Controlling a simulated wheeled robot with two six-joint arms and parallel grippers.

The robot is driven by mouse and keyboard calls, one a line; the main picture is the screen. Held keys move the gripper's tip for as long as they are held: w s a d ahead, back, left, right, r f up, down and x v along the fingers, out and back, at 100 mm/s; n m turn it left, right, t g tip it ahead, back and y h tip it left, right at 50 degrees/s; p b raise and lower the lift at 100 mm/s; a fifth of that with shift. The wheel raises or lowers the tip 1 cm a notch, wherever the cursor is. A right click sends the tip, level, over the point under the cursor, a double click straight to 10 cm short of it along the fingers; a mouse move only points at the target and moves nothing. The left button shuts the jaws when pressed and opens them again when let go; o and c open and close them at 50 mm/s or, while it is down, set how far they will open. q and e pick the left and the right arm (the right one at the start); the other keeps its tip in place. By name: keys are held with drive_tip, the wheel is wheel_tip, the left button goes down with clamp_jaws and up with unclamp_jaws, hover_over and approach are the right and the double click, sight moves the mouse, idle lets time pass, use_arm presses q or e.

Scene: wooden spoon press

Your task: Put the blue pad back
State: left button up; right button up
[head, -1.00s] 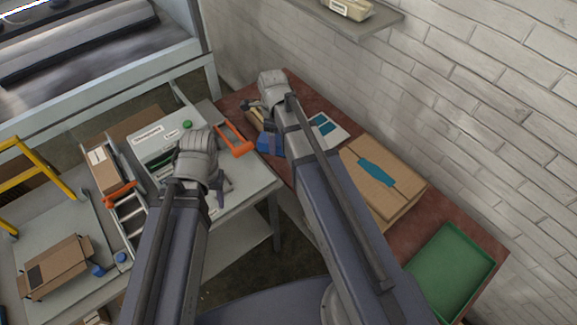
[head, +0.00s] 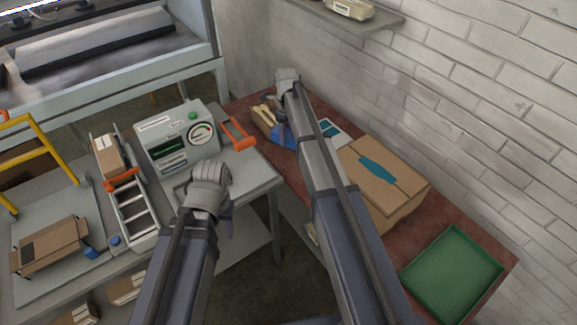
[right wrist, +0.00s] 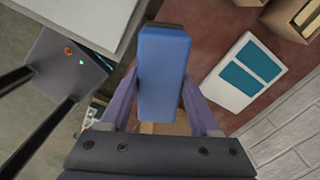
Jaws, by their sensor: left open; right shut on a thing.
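The blue pad (right wrist: 163,75) is a blue block held between the two fingers of my right gripper (right wrist: 162,92). In the head view the pad (head: 284,136) shows beside my right gripper (head: 282,120), over the far part of the red-brown bench. In the right wrist view it appears above the bench edge; its exact height I cannot tell. My left gripper (head: 229,222) is open and empty, over the grey table in front of the press (head: 180,140). Its fingers are mostly hidden by my wrist.
A white card with two blue patches (head: 334,132) lies on the red-brown bench, right of the pad. A cardboard box with blue tape (head: 385,180) and a green tray (head: 453,262) are nearer. An orange handle (head: 238,133) stands at the grey table's right edge. A brick wall bounds the right.

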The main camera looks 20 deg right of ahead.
drive_tip(key=w+d+f+b, duration=0.1)
drive_tip(key=w+d+f, duration=0.15)
drive_tip(key=w, duration=0.25)
drive_tip(key=shift+m, duration=0.4)
drive_tip(key=f+b, duration=0.6)
drive_tip(key=b, duration=0.1)
drive_tip(key=f+b, duration=0.3)
drive_tip(key=f, duration=0.1)
drive_tip(key=shift+a+f, duration=0.1)
drive_tip(key=shift+a, duration=0.2)
use_arm(q)
wheel_tip(320, 180, down, 12)
drive_tip(key=shift+f, duration=0.15)
drive_tip(key=shift+f+b, duration=0.15)
drive_tip(key=shift+b, duration=0.15)
use_arm(e)
drive_tip(key=o, duration=1.2)
